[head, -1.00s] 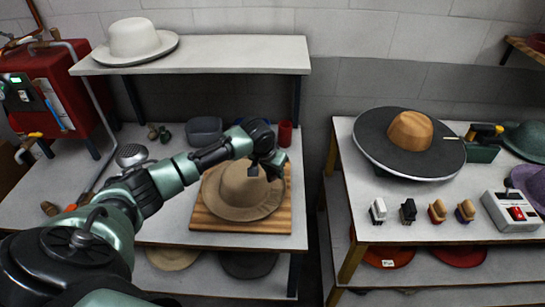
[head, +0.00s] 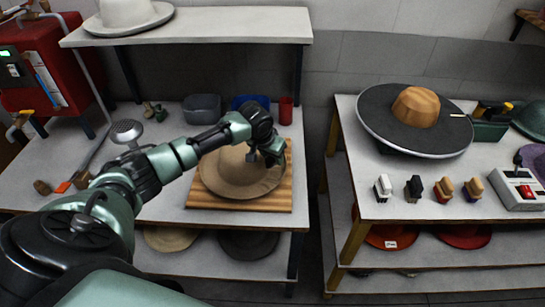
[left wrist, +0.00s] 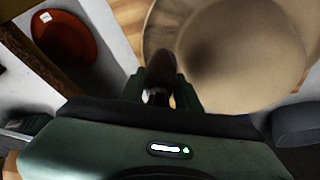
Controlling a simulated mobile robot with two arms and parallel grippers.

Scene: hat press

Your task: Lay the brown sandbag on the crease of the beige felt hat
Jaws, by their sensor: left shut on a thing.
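The beige felt hat (head: 222,185) lies brim down on a striped wooden board (head: 200,207) on the left table. It fills the upper right of the left wrist view (left wrist: 235,50). My left gripper (head: 265,157) is above the right side of the hat's crown in the head view. In the left wrist view, its fingers (left wrist: 161,92) are shut on a dark brown piece, the sandbag (left wrist: 161,66), which sticks out past the fingertips over the brim. I cannot tell whether the sandbag touches the hat. The gripper hides part of the crown. My right gripper is out of view.
A grey tub (head: 202,107), a blue container (head: 250,102) and a red cup (head: 286,110) stand behind the board. A shelf with a white hat (head: 130,16) overhangs the back. A wide black hat (head: 380,110) and several small brushes are on the right table.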

